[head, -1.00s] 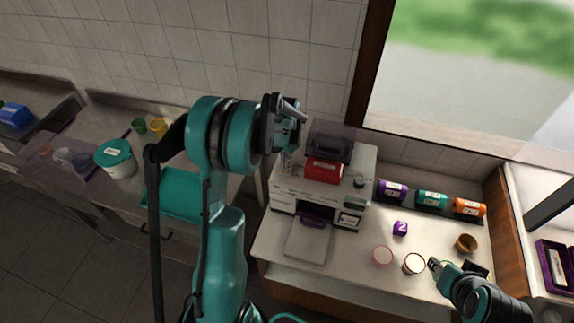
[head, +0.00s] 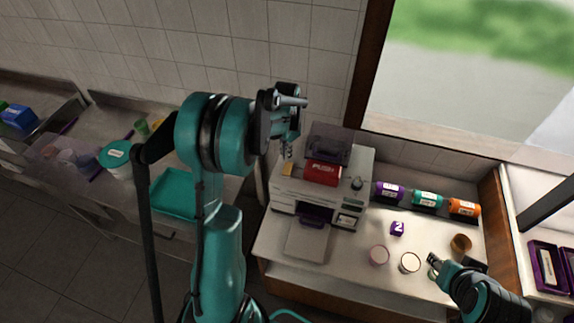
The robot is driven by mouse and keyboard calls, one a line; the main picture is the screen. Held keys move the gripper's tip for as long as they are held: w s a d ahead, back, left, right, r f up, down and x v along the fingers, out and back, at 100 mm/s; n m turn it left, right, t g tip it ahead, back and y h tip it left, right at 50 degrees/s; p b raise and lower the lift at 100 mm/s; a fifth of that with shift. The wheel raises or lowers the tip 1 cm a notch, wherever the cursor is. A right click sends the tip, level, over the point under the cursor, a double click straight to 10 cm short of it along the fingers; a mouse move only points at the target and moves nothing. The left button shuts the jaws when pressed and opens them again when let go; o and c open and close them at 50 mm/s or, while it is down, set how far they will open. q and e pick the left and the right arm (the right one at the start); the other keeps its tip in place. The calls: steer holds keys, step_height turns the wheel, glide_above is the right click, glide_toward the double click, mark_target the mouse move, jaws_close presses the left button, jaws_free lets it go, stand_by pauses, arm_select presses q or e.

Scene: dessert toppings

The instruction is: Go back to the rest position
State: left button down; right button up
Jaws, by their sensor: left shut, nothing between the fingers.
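My left arm rises through the middle of the head view, with its left gripper (head: 287,151) pointing down, shut and empty, in front of the white machine's left side. My right gripper (head: 434,262) is low at the right, over the counter beside a round white-topped cup (head: 410,263). Its fingers are small and partly hidden by its own wrist, so I cannot tell whether it is open or shut.
Purple (head: 388,192), green (head: 427,201) and orange (head: 464,209) canisters line the back. A teal tray (head: 177,195) is left.

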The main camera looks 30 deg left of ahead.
stand_by(0.3)
arm_select(q)
steer(key=shift+n+t, duration=0.3)
steer(key=shift+t, duration=0.4)
steer(key=s+d+b, duration=0.1)
steer(key=b, duration=0.1)
steer(key=s+d+f+b, duration=0.1)
steer(key=b, duration=0.2)
steer(key=d+b, duration=0.2)
steer(key=b, duration=0.1)
steer(key=shift+s+f, duration=0.4)
steer(key=s+d+f+n+t+b, duration=0.1)
steer(key=s+d+f+t+b, duration=0.2)
steer(key=b, duration=0.8)
steer(key=s+d+f+n+t+b, duration=0.1)
steer(key=s+d+f+t+b, duration=0.1)
steer(key=s+d+f+b, duration=0.6)
steer(key=s+f+b, duration=0.2)
steer(key=s+f, duration=0.2)
steer(key=s, duration=0.1)
steer(key=shift+d+f+n+t+b, duration=0.2)
steer(key=shift+n+t+b, duration=0.1)
steer(key=shift+t+b, duration=0.1)
